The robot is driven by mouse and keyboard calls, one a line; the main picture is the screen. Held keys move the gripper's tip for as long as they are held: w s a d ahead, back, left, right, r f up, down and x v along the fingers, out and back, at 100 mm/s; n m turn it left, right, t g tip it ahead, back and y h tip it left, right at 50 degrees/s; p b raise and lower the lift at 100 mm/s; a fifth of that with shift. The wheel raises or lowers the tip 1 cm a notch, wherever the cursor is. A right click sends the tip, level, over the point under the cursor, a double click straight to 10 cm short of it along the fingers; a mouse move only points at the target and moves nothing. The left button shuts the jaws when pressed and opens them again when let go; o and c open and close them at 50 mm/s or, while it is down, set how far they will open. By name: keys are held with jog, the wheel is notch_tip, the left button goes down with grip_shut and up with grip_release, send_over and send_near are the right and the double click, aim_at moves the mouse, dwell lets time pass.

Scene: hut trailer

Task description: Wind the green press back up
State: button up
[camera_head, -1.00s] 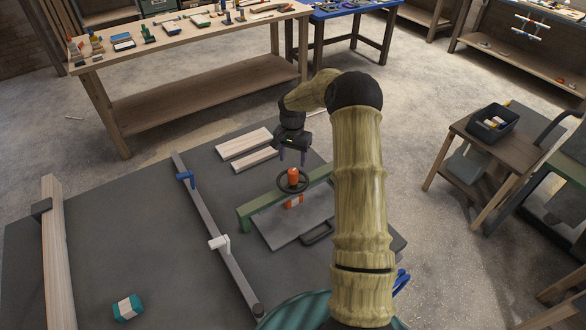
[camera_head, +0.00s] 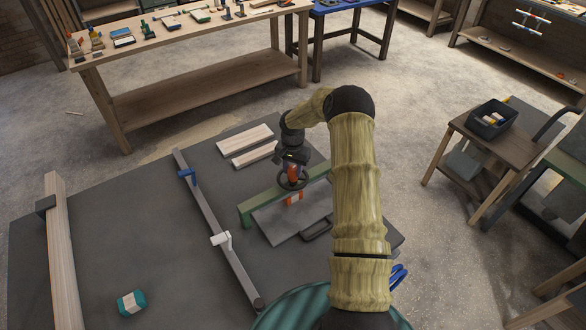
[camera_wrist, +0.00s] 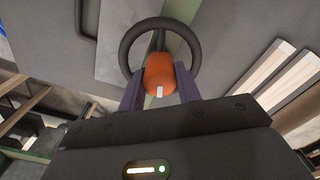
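The green press (camera_head: 252,206) stands on the dark worktop, a green beam over a grey plate. Its dark handwheel (camera_head: 281,184) with an orange hub (camera_head: 292,172) sits on top of the beam. The wheel (camera_wrist: 126,47) and orange hub (camera_wrist: 160,74) also show in the wrist view. My gripper (camera_wrist: 160,68) is over the wheel, with its purple fingers one on each side of the hub. The fingers look very close to the hub, but whether they press on it I cannot tell. In the head view the fingers are mostly hidden.
Two pale boards (camera_head: 246,140) lie behind the press. A grey rail (camera_head: 216,226) with a blue clamp (camera_head: 187,176) and a white clamp (camera_head: 221,239) runs to its left. A teal-and-white block (camera_head: 132,303) lies at the front left. The worktop between is clear.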

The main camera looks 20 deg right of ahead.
jog(key=shift+f+n+b, duration=0.1)
jog(key=shift+n+b, duration=0.3)
jog(key=shift+c, duration=0.3)
jog(key=shift+n+b, duration=0.4)
jog(key=shift+n, duration=0.2)
jog(key=shift+n+b, duration=0.7)
jog(key=shift+n, duration=0.4)
jog(key=n+b, duration=0.2)
jog(key=n, duration=0.3)
jog(key=shift+n, duration=0.3)
jog(key=o, duration=1)
jog(key=shift+c, duration=0.2)
jog(key=shift+r, duration=0.2)
